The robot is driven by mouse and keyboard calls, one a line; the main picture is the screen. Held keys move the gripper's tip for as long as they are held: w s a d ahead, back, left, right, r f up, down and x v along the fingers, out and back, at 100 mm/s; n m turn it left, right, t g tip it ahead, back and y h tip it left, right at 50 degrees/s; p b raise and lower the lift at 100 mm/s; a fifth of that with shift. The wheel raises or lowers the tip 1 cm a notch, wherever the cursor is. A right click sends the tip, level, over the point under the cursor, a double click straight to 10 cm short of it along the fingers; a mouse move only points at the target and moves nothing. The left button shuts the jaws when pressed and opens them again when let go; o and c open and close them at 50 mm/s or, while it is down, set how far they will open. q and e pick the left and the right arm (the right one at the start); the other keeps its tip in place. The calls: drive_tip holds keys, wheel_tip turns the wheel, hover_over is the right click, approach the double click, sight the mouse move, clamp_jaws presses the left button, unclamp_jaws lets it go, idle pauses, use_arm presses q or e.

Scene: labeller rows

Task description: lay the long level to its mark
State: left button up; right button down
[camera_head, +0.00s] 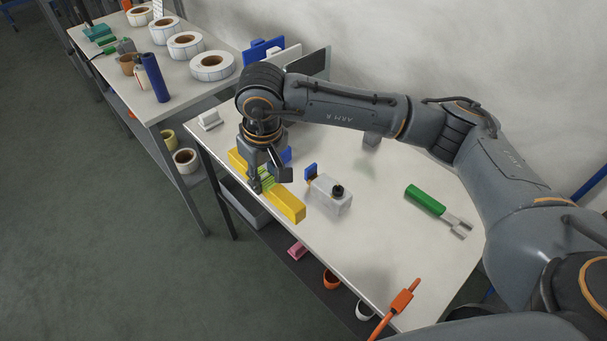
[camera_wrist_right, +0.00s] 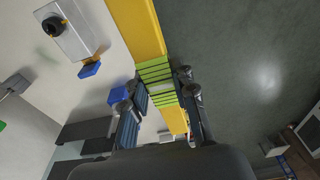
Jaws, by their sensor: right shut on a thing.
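The long level is a yellow bar (camera_head: 288,206) with a green striped band at its middle. It lies along the left edge of the near table, or just above it; I cannot tell whether it touches. My right gripper (camera_head: 267,184) points down and is shut on the level at the green band. In the right wrist view the level (camera_wrist_right: 139,27) runs between the two fingers (camera_wrist_right: 160,98), table on one side and floor on the other. I cannot make out its mark in either view. My left gripper is not in view.
A green-handled tool (camera_head: 425,199) and an orange tool (camera_head: 402,300) lie farther right. A white block (camera_head: 209,119) is at the far left corner. Another table holds label rolls (camera_head: 212,66).

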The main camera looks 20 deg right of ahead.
drive_tip(key=w+d+f+b, duration=0.1)
drive_tip(key=w+f, duration=0.1)
drive_tip(key=w, duration=0.1)
drive_tip(key=w+d+f+b, duration=0.1)
drive_tip(key=w+d+f, duration=0.1)
drive_tip(key=w+f, duration=0.1)
drive_tip(key=w+d+f+b, duration=0.2)
drive_tip(key=w+f, duration=0.1)
drive_tip(key=w, duration=0.1)
drive_tip(key=shift+w+d+f, duration=0.15)
drive_tip(key=shift+w+f, duration=0.05)
drive_tip(key=shift+w+d+f+b, duration=0.25)
drive_tip(key=shift+w+f+b, duration=0.05)
drive_tip(key=shift+w, duration=0.05)
drive_tip(key=shift+w+d+f, duration=0.1)
drive_tip(key=shift+w+f, duration=0.05)
drive_tip(key=shift+f, duration=0.15)
wheel_tip(320, 180, down, 2)
drive_tip(key=shift+f+b, duration=0.2)
drive_tip(key=shift+b, duration=0.4)
drive_tip(key=shift+w+f, duration=0.15)
drive_tip(key=shift+f, duration=0.25)
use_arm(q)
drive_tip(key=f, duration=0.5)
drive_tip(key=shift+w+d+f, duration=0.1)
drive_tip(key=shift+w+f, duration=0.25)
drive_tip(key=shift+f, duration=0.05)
